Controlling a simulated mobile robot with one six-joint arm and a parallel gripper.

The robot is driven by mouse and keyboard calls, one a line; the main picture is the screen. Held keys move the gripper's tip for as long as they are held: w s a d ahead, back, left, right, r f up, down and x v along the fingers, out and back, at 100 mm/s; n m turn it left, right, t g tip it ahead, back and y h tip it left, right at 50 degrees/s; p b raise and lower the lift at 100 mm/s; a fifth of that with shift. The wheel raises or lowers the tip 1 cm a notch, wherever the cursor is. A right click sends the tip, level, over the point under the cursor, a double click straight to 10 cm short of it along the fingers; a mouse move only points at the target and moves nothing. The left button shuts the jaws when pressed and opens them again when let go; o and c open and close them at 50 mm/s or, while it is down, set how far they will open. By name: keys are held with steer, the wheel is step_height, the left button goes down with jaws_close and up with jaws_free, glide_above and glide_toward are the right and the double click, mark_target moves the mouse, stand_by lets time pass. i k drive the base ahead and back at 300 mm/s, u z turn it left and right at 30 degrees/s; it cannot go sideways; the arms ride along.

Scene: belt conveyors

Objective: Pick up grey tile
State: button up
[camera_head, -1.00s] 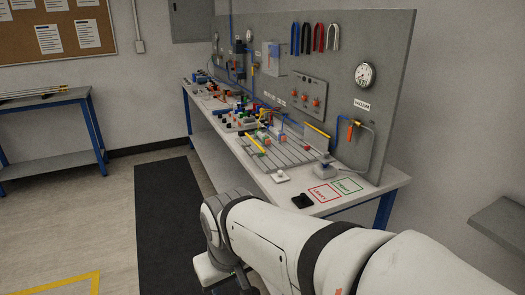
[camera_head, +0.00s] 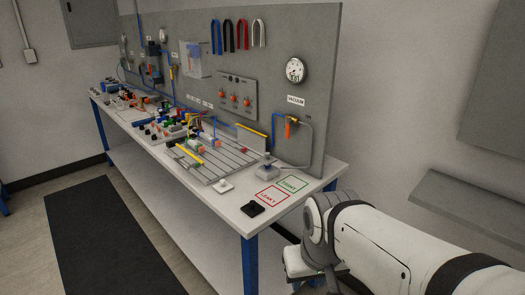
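On the near end of the workbench (camera_head: 215,228) lie small pieces with a knob on top. One is pale, whitish-grey (camera_head: 223,186), by the corner of the slotted plate. One is black (camera_head: 252,209), closer to the front edge. A grey block (camera_head: 267,174) with a small knob stands further back near the panel. I cannot tell for certain which is the grey tile. My gripper (camera_head: 318,283) hangs low at the bottom of the picture, right of the bench's end and apart from these pieces. Its fingers are too unclear to read.
Red "LEAKY" (camera_head: 268,196) and green (camera_head: 292,184) outlined labels lie on the bench's near corner. An upright grey panel (camera_head: 270,60) with a gauge (camera_head: 296,70) and hoses backs the bench. A grey shelf (camera_head: 465,220) is at right. The dark floor mat (camera_head: 105,240) is clear.

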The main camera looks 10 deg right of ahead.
mark_target(267, 160)
steer(key=u, duration=0.05)
steer(key=i, duration=1)
steer(key=z, duration=0.1)
